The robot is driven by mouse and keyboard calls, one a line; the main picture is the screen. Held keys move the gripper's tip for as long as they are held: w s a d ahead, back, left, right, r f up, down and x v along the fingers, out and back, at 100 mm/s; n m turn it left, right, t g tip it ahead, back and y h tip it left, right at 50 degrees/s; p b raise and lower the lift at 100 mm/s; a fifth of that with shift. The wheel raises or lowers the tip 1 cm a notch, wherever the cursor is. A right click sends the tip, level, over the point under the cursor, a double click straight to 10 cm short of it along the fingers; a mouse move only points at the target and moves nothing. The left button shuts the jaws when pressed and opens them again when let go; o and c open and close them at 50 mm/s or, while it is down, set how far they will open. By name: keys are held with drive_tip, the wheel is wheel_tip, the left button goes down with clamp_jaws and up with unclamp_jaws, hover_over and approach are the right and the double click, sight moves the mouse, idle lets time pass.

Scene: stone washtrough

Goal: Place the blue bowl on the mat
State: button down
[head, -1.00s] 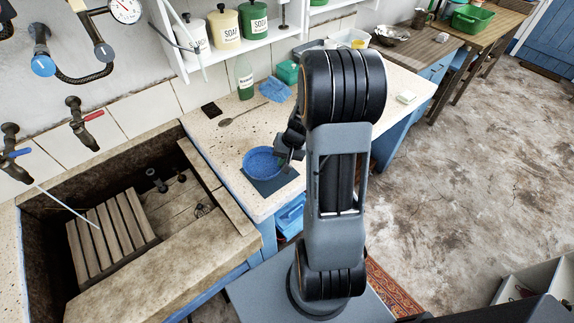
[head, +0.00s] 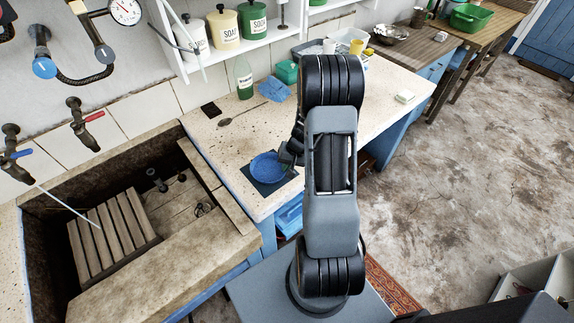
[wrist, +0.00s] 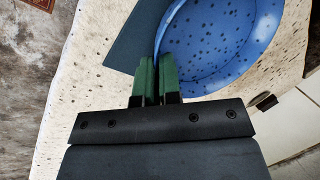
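The blue bowl (head: 267,166) is over the dark square mat (head: 286,186) on the speckled counter; I cannot tell whether its base touches the mat. In the wrist view the speckled bowl (wrist: 225,45) fills the upper right, and part of the mat (wrist: 130,42) shows to its left. My gripper (head: 287,158) is at the bowl's right side in the head view. In the wrist view my gripper's green fingers (wrist: 157,68) are close together on the bowl's near rim. My arm hides part of the counter behind.
The stone trough (head: 170,262) with a slatted board lies left of the mat. A spoon (head: 240,116), a blue cloth (head: 274,89), a green bottle (head: 244,80) and a teal box (head: 287,71) are farther back. The counter's front edge is close to the mat.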

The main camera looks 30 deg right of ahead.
drive_tip(key=shift+f, duration=0.2)
drive_tip(key=c, duration=1.3)
unclamp_jaws()
drive_tip(key=a+v, duration=0.1)
drive_tip(key=v, duration=1.1)
drive_tip(key=s+a+r+n+h, duration=0.1)
drive_tip(key=s+a+r+n, duration=0.1)
drive_tip(key=s+a+r, duration=0.1)
drive_tip(key=s+a+r+n+t+h, duration=0.1)
drive_tip(key=s+a+r+n, duration=0.1)
drive_tip(key=s+a+r, duration=0.2)
drive_tip(key=s+a+r+n+t+h+b, duration=0.1)
drive_tip(key=s+a+r+n, duration=0.1)
drive_tip(key=a+r, duration=0.4)
drive_tip(key=shift+s+a+r, duration=0.1)
drive_tip(key=shift+s+a, duration=0.15)
drive_tip(key=shift+a, duration=0.45)
drive_tip(key=shift+s+a+r, duration=0.15)
drive_tip(key=shift+s+a, duration=0.1)
drive_tip(key=shift+a, duration=0.45)
drive_tip(key=shift+s+a+r, duration=0.1)
drive_tip(key=shift+s+a, duration=0.15)
drive_tip(key=shift+a, duration=0.45)
